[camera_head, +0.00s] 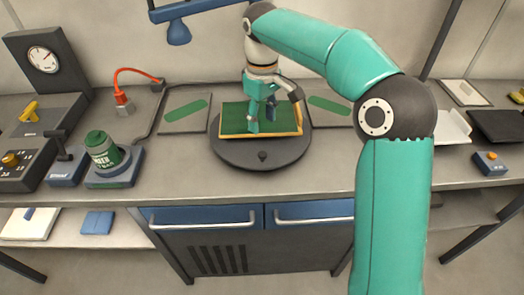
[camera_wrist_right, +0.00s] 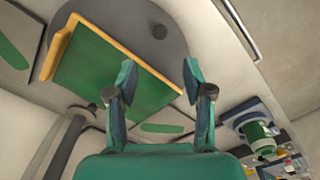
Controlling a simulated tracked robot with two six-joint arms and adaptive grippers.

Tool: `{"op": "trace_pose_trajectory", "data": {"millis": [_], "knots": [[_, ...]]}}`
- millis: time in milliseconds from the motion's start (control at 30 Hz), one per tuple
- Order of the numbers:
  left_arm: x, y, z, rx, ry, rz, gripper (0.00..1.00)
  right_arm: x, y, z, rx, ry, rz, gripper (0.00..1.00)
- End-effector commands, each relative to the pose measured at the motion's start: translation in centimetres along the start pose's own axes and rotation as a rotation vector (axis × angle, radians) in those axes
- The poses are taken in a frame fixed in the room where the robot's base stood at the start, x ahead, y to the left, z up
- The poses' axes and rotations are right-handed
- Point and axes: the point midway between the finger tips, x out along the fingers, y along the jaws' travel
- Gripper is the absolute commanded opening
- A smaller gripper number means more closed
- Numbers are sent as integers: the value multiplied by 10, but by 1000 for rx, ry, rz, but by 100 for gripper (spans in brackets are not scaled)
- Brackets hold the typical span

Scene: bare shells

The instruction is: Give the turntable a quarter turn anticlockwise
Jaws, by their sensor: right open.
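The turntable (camera_head: 232,157) is a round dark grey disc in the middle of the bench. It carries a green board (camera_head: 284,116) with yellow strips along its front and right edges. A small dark knob (camera_head: 262,156) sits on the disc near its front rim. My right gripper (camera_head: 261,122) points down over the board and hides part of it; I cannot tell whether it touches. In the right wrist view, the two fingers (camera_wrist_right: 161,82) are apart with nothing gripped. The board (camera_wrist_right: 100,75) and the disc (camera_wrist_right: 140,15) lie beyond them. My left gripper is out of view.
A green canister (camera_head: 100,148) on a stand, a red-cabled plug (camera_head: 122,100) and a gauge (camera_head: 43,60) stand left. A blue lamp (camera_head: 178,33) hangs above. Trays (camera_head: 452,127) lie right. The bench front is clear.

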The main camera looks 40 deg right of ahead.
Motion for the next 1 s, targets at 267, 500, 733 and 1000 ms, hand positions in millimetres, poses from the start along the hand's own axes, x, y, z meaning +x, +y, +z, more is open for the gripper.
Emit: {"op": "trace_pose_trajectory", "data": {"millis": [267, 500, 733, 1000], "knots": [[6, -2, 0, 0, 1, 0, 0, 63, 1, 2, 4, -4, -2, 51], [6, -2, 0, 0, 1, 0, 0, 101, 1, 2, 3, -3, -1, 51], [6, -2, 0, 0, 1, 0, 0, 114, 1, 1, 3, 1, 0, 51], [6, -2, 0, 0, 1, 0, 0, 115, 1, 1, 3, 1, 0, 50]]}}
